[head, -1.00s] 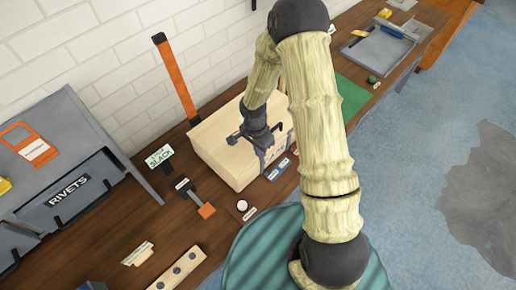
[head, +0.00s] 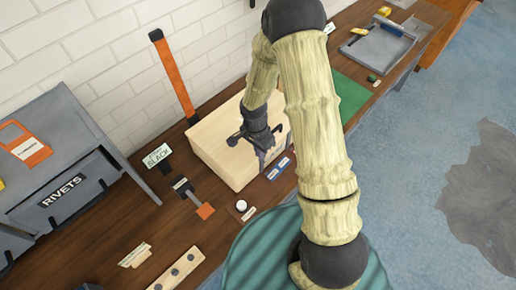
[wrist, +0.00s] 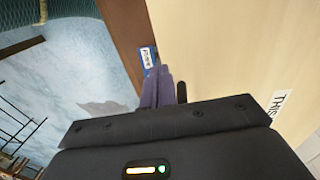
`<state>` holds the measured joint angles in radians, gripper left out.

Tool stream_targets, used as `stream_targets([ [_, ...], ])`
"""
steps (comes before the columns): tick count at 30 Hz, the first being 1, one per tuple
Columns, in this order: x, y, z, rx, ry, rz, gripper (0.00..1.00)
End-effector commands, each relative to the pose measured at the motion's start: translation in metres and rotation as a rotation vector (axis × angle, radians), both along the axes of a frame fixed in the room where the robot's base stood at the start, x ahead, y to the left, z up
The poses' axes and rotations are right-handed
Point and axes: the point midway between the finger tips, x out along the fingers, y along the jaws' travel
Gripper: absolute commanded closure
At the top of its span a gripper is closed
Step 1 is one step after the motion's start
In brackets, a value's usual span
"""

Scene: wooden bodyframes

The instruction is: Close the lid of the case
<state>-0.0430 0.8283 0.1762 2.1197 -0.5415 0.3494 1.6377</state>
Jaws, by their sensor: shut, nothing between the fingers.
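The case (head: 218,143) is a pale wooden box on the brown bench, left of my arm in the head view. Its top looks flat and no raised lid shows; whether the lid is fully down I cannot tell. My gripper (head: 262,160) is at the case's near right side, and my wrist hides part of that side. In the wrist view the case's pale wood (wrist: 215,45) fills the right, with a printed label partly in view. My gripper's fingers (wrist: 157,80) are together and empty by the wood's edge; contact is unclear.
An orange upright strip (head: 174,75) stands behind the case by the white brick wall. A grey rivets bin (head: 62,190) is at left. A green mat (head: 350,96) is beyond my arm.

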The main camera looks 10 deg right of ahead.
Motion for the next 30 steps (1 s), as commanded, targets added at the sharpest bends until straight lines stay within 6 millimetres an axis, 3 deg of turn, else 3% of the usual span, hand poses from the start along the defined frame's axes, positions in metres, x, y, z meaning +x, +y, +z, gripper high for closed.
stream_targets([
  [1, 0.001, 0.0, 0.014, 0.0, -0.007, 0.001, 1.0],
  [4, 0.003, 0.001, 0.032, 0.002, -0.015, 0.0, 1.0],
  [8, 0.004, 0.001, 0.042, 0.004, -0.021, -0.001, 1.0],
  [21, 0.005, 0.001, 0.106, 0.005, -0.025, -0.001, 1.0],
  [30, 0.005, 0.002, 0.129, 0.005, -0.019, 0.001, 1.0],
])
